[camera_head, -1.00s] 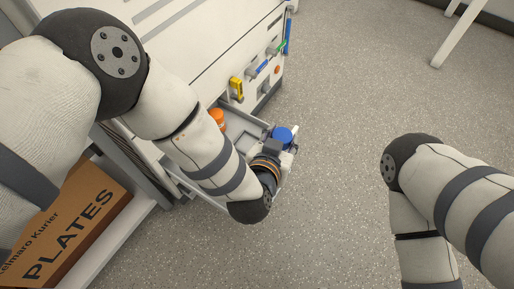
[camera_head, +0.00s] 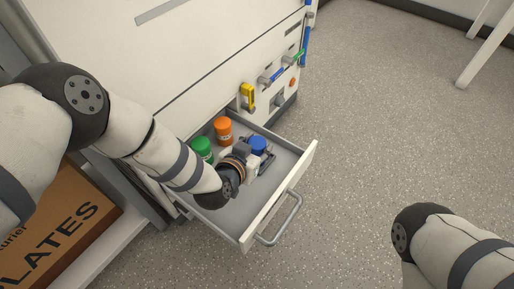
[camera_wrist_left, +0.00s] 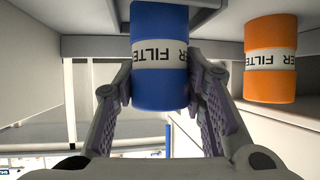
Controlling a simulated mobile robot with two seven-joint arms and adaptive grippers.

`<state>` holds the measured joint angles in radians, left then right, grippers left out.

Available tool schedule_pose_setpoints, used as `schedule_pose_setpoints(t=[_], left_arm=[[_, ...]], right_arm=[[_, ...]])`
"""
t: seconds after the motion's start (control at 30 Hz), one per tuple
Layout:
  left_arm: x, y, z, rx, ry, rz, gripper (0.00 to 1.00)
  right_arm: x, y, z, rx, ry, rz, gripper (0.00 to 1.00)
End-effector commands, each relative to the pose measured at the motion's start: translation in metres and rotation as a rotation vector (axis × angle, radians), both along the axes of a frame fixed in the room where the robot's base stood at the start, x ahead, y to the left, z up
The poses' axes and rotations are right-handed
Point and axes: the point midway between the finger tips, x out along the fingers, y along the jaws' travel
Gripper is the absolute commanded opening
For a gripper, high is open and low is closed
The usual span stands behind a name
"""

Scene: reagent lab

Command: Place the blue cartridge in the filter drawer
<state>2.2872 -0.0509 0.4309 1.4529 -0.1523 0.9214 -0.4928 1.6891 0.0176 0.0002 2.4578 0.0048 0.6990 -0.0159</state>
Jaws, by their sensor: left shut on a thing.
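The filter drawer (camera_head: 245,240) is pulled open from the white cabinet. The blue cartridge (camera_head: 258,143) is within the drawer's outline, to the right of an orange cartridge (camera_head: 223,127) and a green cartridge (camera_head: 203,147). My left gripper (camera_head: 261,157) is shut on the blue cartridge. In the left wrist view the blue cartridge (camera_wrist_left: 160,90) sits between both fingers, its label inverted, with the orange cartridge (camera_wrist_left: 270,60) to its right. I cannot tell whether the blue cartridge touches the drawer floor. My right gripper is out of view; only my right arm shows.
The drawer's front panel and handle (camera_head: 283,220) stick out over open floor. A yellow item (camera_head: 248,96) and blue and green fittings are on the cabinet face. A brown PLATES box (camera_head: 60,235) sits on a low shelf at left.

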Motion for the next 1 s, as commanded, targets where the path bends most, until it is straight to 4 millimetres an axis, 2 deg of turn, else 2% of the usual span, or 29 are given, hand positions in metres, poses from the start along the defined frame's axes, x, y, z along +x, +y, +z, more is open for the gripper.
schedule_pose_setpoints(t=[0.3, 0.33, 0.4, 0.43, 0.67, 0.77, 1.0], left_arm=[[0.001, 0.000, -0.002, 0.000, -0.003, 0.000, 0.07], [0.001, 0.000, -0.002, 0.000, -0.003, 0.000, 0.40], [0.001, 0.000, -0.001, 0.000, -0.003, 0.000, 0.56], [0.001, 0.000, -0.001, 0.000, -0.003, 0.000, 0.58], [0.001, 0.000, -0.001, 0.000, -0.003, 0.000, 0.58], [0.000, 0.000, 0.006, 0.000, -0.004, 0.000, 0.58], [-0.048, 0.022, 0.041, 0.001, -0.007, 0.000, 0.58]], right_arm=[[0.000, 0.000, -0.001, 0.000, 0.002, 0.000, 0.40], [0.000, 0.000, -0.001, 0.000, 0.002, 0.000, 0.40], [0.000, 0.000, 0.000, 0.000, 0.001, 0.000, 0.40], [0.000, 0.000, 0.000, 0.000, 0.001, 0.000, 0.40], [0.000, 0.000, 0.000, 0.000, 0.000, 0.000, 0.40], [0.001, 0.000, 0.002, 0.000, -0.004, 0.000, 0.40], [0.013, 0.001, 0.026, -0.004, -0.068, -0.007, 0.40]])
